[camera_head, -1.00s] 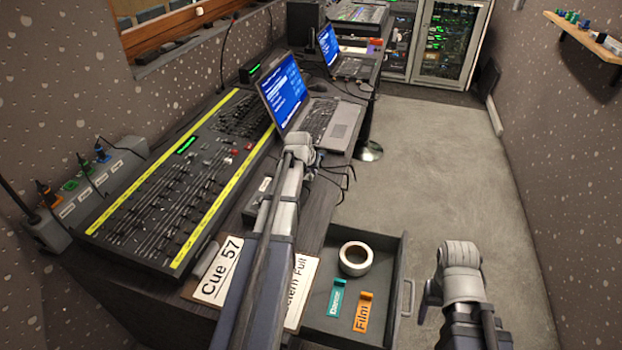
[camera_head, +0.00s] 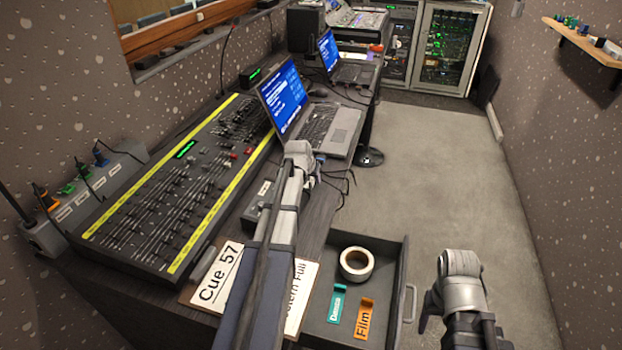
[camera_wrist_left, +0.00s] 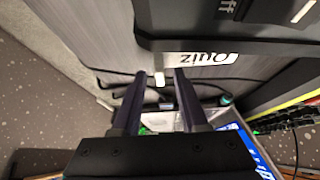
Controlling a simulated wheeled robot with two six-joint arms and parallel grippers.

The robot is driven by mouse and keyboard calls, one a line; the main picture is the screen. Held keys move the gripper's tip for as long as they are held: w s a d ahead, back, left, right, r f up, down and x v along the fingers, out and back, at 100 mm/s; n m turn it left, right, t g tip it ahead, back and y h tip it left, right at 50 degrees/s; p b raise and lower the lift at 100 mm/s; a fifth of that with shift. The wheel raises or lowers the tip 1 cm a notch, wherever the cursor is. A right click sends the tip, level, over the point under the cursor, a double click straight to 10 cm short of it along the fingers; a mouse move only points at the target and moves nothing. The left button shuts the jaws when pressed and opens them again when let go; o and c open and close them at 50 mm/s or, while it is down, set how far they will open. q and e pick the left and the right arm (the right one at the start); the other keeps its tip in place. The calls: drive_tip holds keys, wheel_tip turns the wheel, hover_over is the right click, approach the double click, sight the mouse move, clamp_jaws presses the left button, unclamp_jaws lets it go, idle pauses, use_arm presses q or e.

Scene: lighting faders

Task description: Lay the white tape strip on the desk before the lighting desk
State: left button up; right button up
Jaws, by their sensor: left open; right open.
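A white strip with the black word "Quiz" (camera_wrist_left: 208,58) lies by the edge of a dark box in the left wrist view; it is hidden in the head view. My left gripper (camera_wrist_left: 160,74) is open, pointing down at the desk. The lighting desk (camera_head: 178,190), with yellow strips, stands left of my left arm. The desk (camera_head: 225,230) shows dark in front of it. My right gripper (camera_head: 430,308) is open and empty, right of the drawer.
An open drawer (camera_head: 400,265) holds a white tape roll (camera_head: 356,263), a teal "Dance" strip (camera_head: 337,303) and an orange "Film" strip (camera_head: 364,318). Cue cards (camera_head: 218,275) lie at the near desk edge. A laptop (camera_head: 325,125) stands beyond my left arm. The floor at right is clear.

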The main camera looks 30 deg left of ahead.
use_arm(q)
drive_tip(key=shift+r, duration=0.1)
drive_tip(key=shift+r, duration=0.15)
drive_tip(key=p+v, duration=1)
drive_tip(key=v, duration=0.1)
drive_tip(key=shift+s+r, duration=0.25)
drive_tip(key=shift+r, duration=0.05)
drive_tip(key=shift+d, duration=0.15)
